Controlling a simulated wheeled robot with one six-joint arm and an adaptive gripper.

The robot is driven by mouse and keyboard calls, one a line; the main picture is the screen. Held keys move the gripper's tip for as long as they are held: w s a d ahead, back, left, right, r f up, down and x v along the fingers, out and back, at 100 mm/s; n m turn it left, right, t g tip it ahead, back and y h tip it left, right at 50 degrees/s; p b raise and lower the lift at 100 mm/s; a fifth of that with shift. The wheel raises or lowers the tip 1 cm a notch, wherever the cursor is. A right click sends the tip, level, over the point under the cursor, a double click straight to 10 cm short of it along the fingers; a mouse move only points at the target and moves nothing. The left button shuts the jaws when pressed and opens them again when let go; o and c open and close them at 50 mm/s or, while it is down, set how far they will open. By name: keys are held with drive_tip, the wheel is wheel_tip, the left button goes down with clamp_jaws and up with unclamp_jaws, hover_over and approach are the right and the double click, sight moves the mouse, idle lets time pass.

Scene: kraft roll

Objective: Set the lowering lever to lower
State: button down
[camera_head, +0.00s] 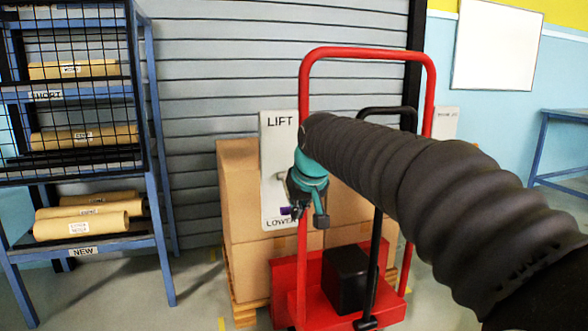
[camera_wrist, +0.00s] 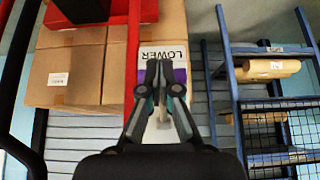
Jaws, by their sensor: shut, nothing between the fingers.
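The white lever plate (camera_head: 272,150) stands upright on the red lift cart (camera_head: 305,70), with LIFT at its top and LOWER at its bottom. A small grey piece that looks like the lever (camera_head: 282,177) shows at mid-plate; my gripper hides the rest, so its exact setting is unclear. My gripper (camera_head: 298,213) is in front of the plate's lower half, by the LOWER label. In the wrist view my gripper (camera_wrist: 160,72) is shut and empty, its fingertips over the plate (camera_wrist: 175,52) near LOWER. I cannot tell whether it touches the lever.
Cardboard boxes (camera_head: 238,200) on a pallet stand behind the cart. A blue rack (camera_head: 158,170) with kraft rolls (camera_head: 82,224) is at the left. A black box (camera_head: 346,279) sits on the cart base. Open floor lies between rack and cart.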

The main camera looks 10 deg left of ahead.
drive_tip(key=s+d+r, duration=0.2)
drive_tip(key=s, duration=0.3)
drive_tip(key=s+d+r+p, duration=0.1)
drive_tip(key=s+d+r, duration=0.2)
drive_tip(key=s, duration=0.2)
drive_tip(key=shift+s+d, duration=0.25)
drive_tip(key=shift+s, duration=0.05)
drive_tip(key=shift+w+f, duration=0.1)
